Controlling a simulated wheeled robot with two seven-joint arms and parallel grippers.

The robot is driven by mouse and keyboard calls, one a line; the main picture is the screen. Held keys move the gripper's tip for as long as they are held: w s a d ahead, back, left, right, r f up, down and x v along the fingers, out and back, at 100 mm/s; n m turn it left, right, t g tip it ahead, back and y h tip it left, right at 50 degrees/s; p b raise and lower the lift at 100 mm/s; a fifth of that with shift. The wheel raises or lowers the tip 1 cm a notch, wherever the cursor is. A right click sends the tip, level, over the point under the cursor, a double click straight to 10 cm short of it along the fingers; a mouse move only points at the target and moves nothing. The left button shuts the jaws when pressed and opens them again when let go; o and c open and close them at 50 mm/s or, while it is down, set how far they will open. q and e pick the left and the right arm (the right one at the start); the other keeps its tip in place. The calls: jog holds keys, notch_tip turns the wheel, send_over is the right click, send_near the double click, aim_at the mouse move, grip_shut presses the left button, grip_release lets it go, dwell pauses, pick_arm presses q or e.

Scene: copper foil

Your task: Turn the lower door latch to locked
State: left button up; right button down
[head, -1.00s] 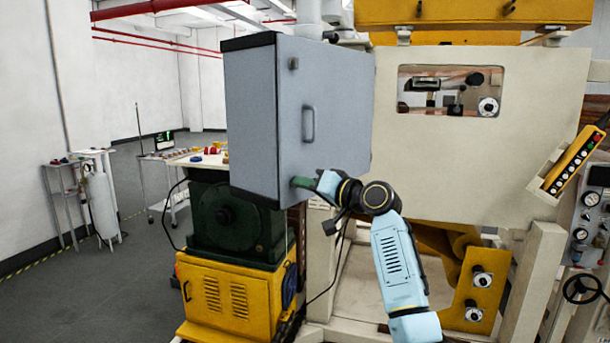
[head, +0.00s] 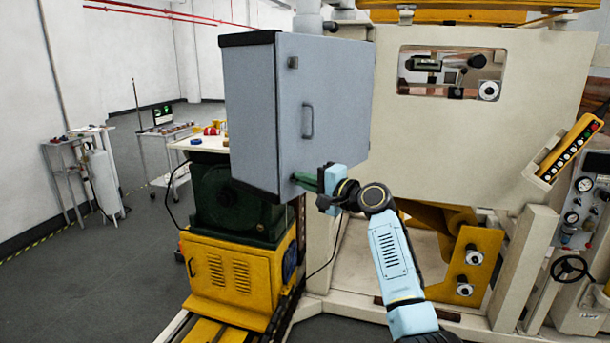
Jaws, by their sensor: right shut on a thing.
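The grey cabinet (head: 250,120) has a door (head: 335,110) with a vertical handle (head: 307,121) in the middle of its left side. A small upper latch (head: 293,62) sits near the door's top left. The lower latch is at the door's bottom left corner, hidden by the green fingers of my right gripper (head: 297,178). These fingers are shut at that spot, and the latch's angle cannot be made out. My left gripper is not in view.
A dark green motor (head: 235,205) on a yellow base (head: 235,275) stands below the cabinet. A large cream machine panel (head: 450,140) is close behind my right arm. A trolley (head: 165,145) and a gas cylinder (head: 103,182) stand at the left. Open floor lies at the lower left.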

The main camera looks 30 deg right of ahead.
jog(key=shift+m, duration=0.6)
jog(key=c, duration=1.6)
grip_release()
jog(key=b+v, duration=0.3)
jog(key=v, duration=1)
jog(key=shift+s, duration=0.2)
jog(key=shift+d, duration=0.1)
